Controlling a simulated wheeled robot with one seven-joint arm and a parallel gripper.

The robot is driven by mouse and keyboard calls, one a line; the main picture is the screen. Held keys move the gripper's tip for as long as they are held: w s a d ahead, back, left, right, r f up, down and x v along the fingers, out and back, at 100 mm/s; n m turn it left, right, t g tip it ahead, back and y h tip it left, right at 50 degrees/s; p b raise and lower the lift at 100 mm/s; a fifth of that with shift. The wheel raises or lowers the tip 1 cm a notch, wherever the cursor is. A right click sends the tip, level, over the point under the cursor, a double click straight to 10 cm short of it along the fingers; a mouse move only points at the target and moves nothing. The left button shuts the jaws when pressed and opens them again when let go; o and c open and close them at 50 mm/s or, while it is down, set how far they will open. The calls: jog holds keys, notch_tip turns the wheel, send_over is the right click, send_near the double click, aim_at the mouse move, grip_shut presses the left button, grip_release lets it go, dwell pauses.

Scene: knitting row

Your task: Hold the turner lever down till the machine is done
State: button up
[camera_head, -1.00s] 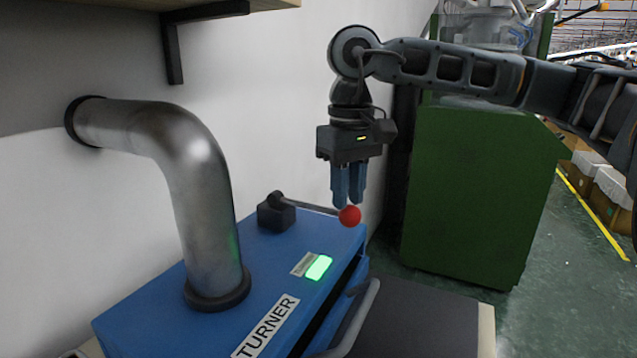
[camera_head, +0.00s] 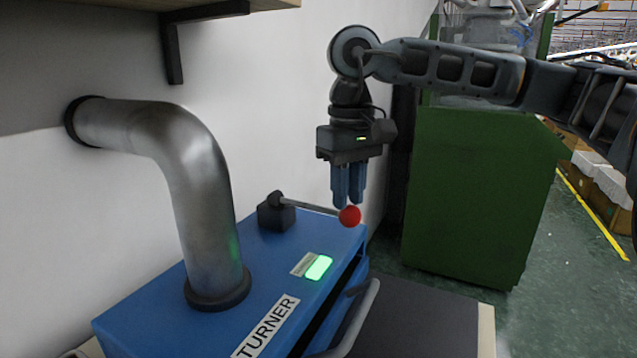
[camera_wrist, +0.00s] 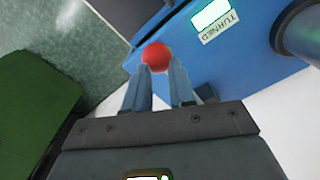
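The turner (camera_head: 145,310) is a blue machine with a TURNER label on its top. Its lever (camera_head: 305,207) runs from a black pivot block (camera_head: 277,214) to a red ball knob (camera_head: 350,216), lying close to level. My gripper (camera_head: 348,204) points straight down, its blue fingertips right at the knob end of the lever. In the wrist view the knob (camera_wrist: 156,56) sits at the fingertips, with a narrow empty gap between the fingers. Whether the tips touch the lever I cannot tell. A lamp (camera_head: 319,268) on the top glows green.
A thick metal pipe (camera_head: 185,150) rises from the turner's top and bends into the wall. A grey curved handle (camera_head: 350,325) is at its front. A green machine (camera_head: 480,190) stands to the right. A shelf (camera_head: 150,5) hangs at upper left.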

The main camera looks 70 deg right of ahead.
notch_tip(320, 180, up, 13)
jog(key=p, duration=0.5)
dwell(1.1)
dwell(0.6)
